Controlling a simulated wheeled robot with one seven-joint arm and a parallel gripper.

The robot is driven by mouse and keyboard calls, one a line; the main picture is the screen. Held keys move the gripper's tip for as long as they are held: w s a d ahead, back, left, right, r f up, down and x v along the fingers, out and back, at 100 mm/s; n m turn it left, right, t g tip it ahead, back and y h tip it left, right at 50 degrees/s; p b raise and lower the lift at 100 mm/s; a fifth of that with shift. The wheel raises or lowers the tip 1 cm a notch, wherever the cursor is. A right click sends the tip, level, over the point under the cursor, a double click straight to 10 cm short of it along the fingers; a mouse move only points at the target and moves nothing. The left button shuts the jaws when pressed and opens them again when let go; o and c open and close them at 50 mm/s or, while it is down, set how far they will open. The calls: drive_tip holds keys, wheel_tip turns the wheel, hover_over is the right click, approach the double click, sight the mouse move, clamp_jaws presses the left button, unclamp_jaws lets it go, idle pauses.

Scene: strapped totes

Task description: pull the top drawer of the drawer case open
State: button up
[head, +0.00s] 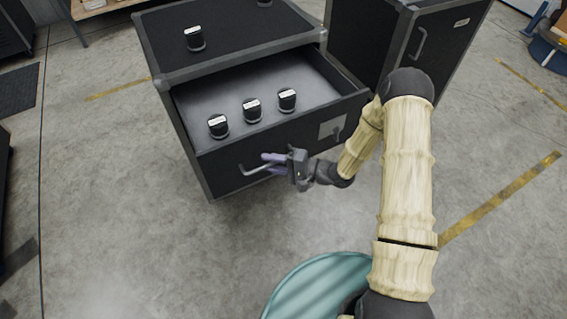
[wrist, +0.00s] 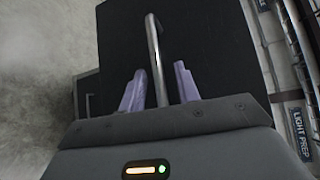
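The black drawer case (head: 175,62) stands with its top drawer (head: 230,160) pulled well out, showing its grey inside. The drawer's metal handle (head: 256,169) is on its front face, and it also shows in the wrist view (wrist: 155,45). My gripper (head: 270,162) is at the handle's right part. In the wrist view its two purple fingers (wrist: 158,88) stand on either side of the handle bar, with visible gaps between bar and fingers. The gripper is open around the handle.
Three black jars with white labels (head: 252,110) stand in the drawer. Another jar (head: 195,38) stands on top of the case, with one more at its back edge. A second black case (head: 440,50) stands at right.

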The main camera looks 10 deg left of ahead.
drive_tip(key=shift+d, duration=0.2)
drive_tip(key=v, duration=1.7)
drive_tip(key=shift+s, duration=0.2)
